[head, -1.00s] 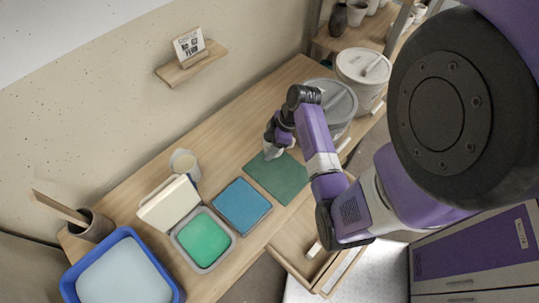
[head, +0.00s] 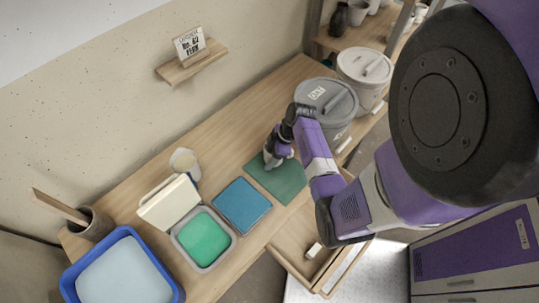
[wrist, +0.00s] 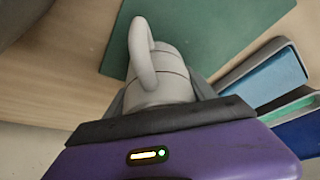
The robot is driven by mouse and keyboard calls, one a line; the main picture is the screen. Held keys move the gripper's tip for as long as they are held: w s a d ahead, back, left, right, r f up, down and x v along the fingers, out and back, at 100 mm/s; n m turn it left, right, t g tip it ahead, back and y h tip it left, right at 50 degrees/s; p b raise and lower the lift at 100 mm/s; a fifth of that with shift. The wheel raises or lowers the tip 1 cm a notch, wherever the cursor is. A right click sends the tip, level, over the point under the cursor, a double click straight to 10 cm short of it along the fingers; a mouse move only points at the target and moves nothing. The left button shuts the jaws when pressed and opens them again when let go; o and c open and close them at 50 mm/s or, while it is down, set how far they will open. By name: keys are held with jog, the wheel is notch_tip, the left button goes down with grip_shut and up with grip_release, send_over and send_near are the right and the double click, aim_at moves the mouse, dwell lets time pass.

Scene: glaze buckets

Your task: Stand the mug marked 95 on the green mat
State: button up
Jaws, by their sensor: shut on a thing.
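A pale grey mug (wrist: 160,80) with a looped handle is between the jaws of my gripper (wrist: 158,98) in the wrist view. No number shows on the side I see. In the head view my gripper (head: 272,161) is at the upper left edge of the green mat (head: 283,184), and the mug is mostly hidden there. The green mat also shows in the wrist view (wrist: 215,30), behind and beyond the mug. I cannot tell whether the mug touches the mat.
An open tub of green glaze (head: 203,238), a blue basin (head: 172,283), a cup (head: 184,164) and a brush pot (head: 94,226) stand to the left. Lidded buckets (head: 328,108) stand behind. A drawer (head: 297,238) is open in front.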

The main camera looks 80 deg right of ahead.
jog(key=o, duration=1.7)
jog(key=v, duration=1.2)
jog(key=shift+r, duration=0.15)
